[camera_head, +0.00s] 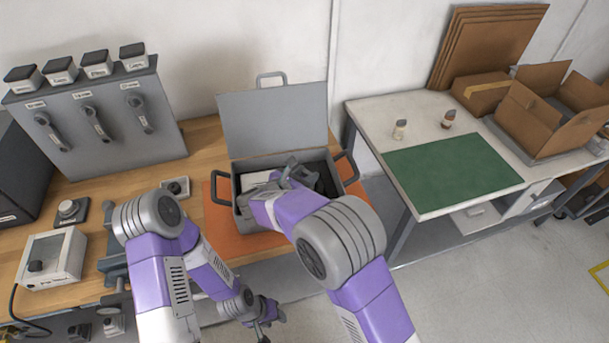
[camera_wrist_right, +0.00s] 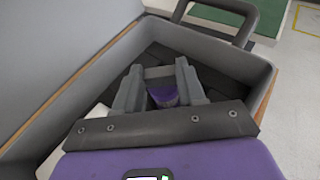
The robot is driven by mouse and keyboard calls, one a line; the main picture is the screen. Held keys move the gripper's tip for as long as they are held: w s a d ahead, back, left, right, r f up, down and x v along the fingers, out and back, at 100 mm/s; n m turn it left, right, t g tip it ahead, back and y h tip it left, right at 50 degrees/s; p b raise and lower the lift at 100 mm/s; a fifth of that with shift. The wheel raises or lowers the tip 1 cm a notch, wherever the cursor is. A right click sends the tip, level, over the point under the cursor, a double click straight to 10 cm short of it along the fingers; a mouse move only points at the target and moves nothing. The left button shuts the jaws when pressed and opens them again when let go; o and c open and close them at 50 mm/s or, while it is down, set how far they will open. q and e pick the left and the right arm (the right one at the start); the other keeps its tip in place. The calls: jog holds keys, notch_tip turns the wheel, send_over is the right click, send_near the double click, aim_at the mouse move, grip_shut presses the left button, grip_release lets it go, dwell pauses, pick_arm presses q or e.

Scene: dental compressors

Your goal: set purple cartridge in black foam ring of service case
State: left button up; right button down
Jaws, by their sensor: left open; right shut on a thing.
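The service case (camera_head: 275,120) stands open on the bench, its grey lid raised at the back. My right gripper (camera_head: 290,170) reaches down inside the case. In the right wrist view my right gripper (camera_wrist_right: 159,76) is shut on the purple cartridge (camera_wrist_right: 163,95), which shows between the fingers. Dark foam (camera_wrist_right: 205,67) lines the case interior around the fingers. The black ring itself is hidden or cannot be told from the foam, and so is whether the cartridge is seated. My left gripper (camera_head: 264,328) is open and empty, low in front of the bench.
The case sits on an orange mat (camera_head: 262,242), with black handles at its sides. A grey panel with levers (camera_head: 95,118) and small boxes stand left on the bench. A second table with a green mat (camera_head: 452,174), two small bottles and cardboard boxes stands right.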

jog(key=shift+f+b, duration=0.4)
jog(key=shift+b, duration=0.05)
jog(key=shift+r, duration=0.3)
jog(key=shift+r, duration=0.5)
jog(key=shift+r, duration=0.1)
jog(key=shift+b, duration=0.3)
dwell(0.9)
jog(key=shift+f+b, duration=0.85)
jog(key=shift+b, duration=0.1)
jog(key=shift+r, duration=0.2)
jog(key=shift+r, duration=0.65)
dwell(1.3)
